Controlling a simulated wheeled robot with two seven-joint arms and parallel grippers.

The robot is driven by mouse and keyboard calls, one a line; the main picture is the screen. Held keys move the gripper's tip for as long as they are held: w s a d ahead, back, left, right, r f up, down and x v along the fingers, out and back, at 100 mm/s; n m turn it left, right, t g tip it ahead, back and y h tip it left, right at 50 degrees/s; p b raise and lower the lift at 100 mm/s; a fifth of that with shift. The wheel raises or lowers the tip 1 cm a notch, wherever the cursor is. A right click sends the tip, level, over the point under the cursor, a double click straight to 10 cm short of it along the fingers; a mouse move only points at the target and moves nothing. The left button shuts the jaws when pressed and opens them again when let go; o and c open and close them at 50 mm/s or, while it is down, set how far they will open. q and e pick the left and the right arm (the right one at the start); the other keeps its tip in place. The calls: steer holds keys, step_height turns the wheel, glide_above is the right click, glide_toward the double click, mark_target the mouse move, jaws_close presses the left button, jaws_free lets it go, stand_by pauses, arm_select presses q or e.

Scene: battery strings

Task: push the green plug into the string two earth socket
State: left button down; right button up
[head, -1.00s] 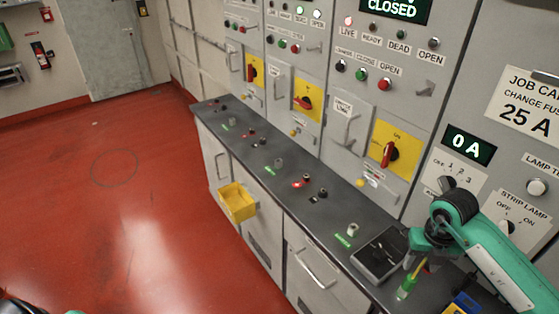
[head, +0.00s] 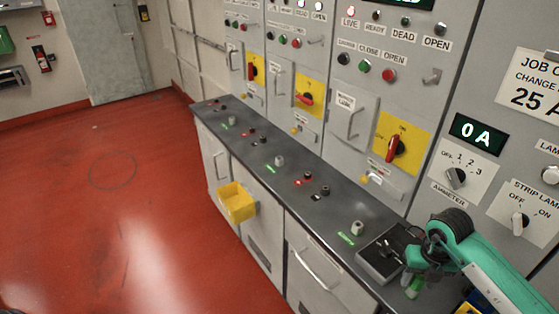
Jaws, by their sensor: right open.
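My right gripper (head: 410,278) is low over the bench at the lower right, open, with its fingers partly hidden. A small green piece (head: 414,288), which looks like the green plug, shows right at its fingertips; I cannot tell whether they touch. Pale round sockets stand along the bench, each by a green label: a near one (head: 357,228), a middle one (head: 280,161) and a far one (head: 232,120). The labels are too small to read, so I cannot confirm which is string two earth. My left gripper is not in view.
A dark tray (head: 372,262) lies beside my right gripper. Red and black sockets (head: 325,191) sit between the pale ones. A yellow bin (head: 236,202) hangs on the bench front. Panels with yellow switch plates (head: 401,147) rise behind. The red floor is clear.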

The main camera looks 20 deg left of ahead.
jaws_close()
steer(key=shift+r, duration=0.1)
steer(key=shift+r+p, duration=1.3)
steer(key=shift+r, duration=1.05)
steer(key=shift+r+p, duration=1.2)
steer(key=shift+r, duration=1.25)
steer(key=shift+f, duration=0.1)
